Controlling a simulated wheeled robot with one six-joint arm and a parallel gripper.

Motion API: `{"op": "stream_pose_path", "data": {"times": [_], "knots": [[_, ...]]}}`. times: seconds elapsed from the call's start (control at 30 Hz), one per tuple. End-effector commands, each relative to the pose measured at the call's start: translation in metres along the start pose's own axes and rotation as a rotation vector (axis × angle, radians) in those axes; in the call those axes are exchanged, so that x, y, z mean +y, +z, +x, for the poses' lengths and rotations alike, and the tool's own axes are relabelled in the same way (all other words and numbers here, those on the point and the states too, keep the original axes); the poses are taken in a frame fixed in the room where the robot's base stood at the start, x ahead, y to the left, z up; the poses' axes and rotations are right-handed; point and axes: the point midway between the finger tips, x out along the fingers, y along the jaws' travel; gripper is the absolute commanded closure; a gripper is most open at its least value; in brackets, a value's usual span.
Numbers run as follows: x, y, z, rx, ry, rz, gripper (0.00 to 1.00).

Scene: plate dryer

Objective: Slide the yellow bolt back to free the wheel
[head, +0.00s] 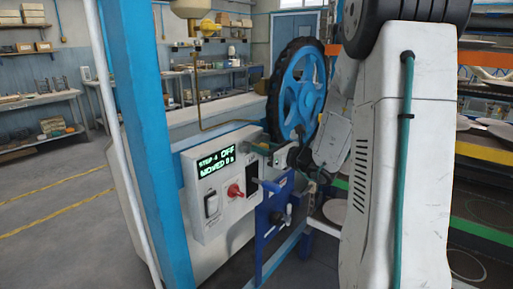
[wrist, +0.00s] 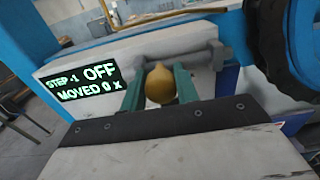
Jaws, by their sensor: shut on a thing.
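The yellow bolt's round knob (wrist: 160,85) sits between the two teal fingers of my gripper (wrist: 159,80) in the wrist view. The gripper is shut on it. A grey bar (wrist: 205,57) runs sideways just behind the knob, against a pale panel. In the head view my gripper (head: 262,148) reaches the right side of the control box, below the wheel, and the knob is hidden there. The blue spoked wheel (head: 300,88) with a black rim stands upright above; its edge (wrist: 268,45) shows at the right of the wrist view.
The white control box (head: 213,195) has a green display (head: 216,161) reading OFF and MOVED 0, and a red knob (head: 235,191). A blue bracket (head: 270,225) stands below my gripper. A blue post (head: 150,140) rises at the left. Plates lie on racks at the right.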

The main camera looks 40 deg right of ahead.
Motion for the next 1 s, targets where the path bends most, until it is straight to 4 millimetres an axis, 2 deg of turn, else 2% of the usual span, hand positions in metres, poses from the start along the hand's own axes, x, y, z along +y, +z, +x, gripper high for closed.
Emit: {"op": "stream_pose_path", "data": {"times": [0.2, 0.23, 0.3, 0.57, 0.67, 1.0], "knots": [[0.005, -0.001, 0.001, 0.0, 0.011, 0.001, 1.0], [0.005, -0.001, 0.001, 0.0, 0.012, 0.001, 0.61], [0.005, -0.001, 0.001, 0.0, 0.012, 0.001, 0.49], [0.002, -0.001, -0.001, 0.0, 0.006, 0.001, 0.49], [0.001, -0.001, -0.008, 0.001, 0.004, 0.0, 0.49], [0.001, -0.001, -0.062, 0.001, 0.004, 0.0, 0.49]]}}
